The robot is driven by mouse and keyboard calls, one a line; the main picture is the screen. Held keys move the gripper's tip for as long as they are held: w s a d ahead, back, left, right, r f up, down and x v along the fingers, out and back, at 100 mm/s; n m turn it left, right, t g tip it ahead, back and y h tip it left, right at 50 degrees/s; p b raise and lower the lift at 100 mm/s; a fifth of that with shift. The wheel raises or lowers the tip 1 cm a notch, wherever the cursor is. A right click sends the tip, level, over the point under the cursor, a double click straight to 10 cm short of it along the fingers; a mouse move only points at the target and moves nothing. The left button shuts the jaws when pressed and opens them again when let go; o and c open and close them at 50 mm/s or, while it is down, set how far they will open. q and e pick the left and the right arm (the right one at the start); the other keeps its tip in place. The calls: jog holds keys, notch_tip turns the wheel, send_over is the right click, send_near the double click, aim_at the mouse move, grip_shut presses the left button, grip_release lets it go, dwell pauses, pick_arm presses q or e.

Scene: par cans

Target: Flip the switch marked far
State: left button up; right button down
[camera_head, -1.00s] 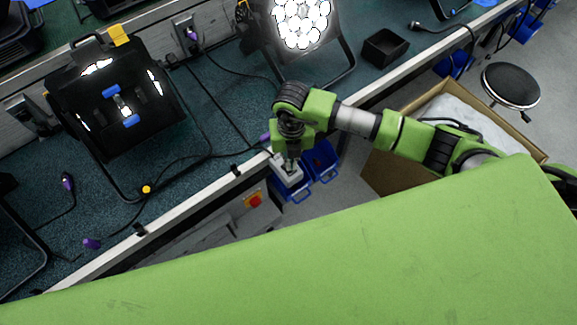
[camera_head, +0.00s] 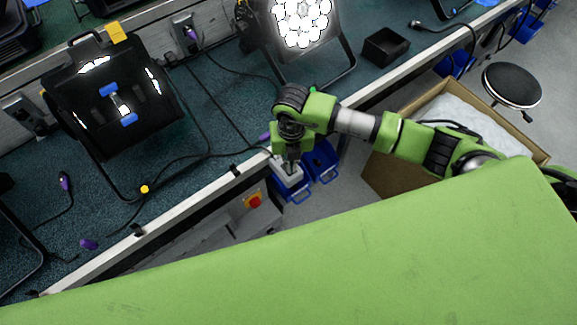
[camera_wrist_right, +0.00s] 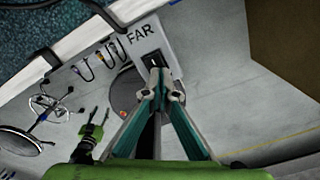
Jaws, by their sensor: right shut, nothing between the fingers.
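A light grey switch box (camera_wrist_right: 133,36) marked FAR, with a black switch (camera_wrist_right: 151,59), is at the top of the right wrist view. In the head view the box (camera_head: 284,177) shows at the bench's front edge, partly hidden by my gripper. My right gripper (camera_wrist_right: 160,75) is shut and empty, its fingertips right at the lower edge of the switch. I cannot tell whether they touch it. In the head view the right gripper (camera_head: 291,165) points down over the box. My left gripper is not in view.
Blue bins (camera_head: 322,160) hang beside the box, and a red button (camera_head: 254,201) is on the bench front. A lit lamp (camera_head: 301,22) and a dark lamp (camera_head: 115,95) stand on the bench (camera_head: 215,95). A cardboard box (camera_head: 383,178) and a stool (camera_head: 511,85) are to the right.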

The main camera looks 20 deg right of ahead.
jog(key=shift+f, duration=0.25)
jog(key=shift+r, duration=0.15)
jog(key=shift+r+p, duration=0.75)
jog(key=shift+r, duration=0.2)
jog(key=shift+r+p, duration=1.75)
jog(key=shift+r, duration=0.7)
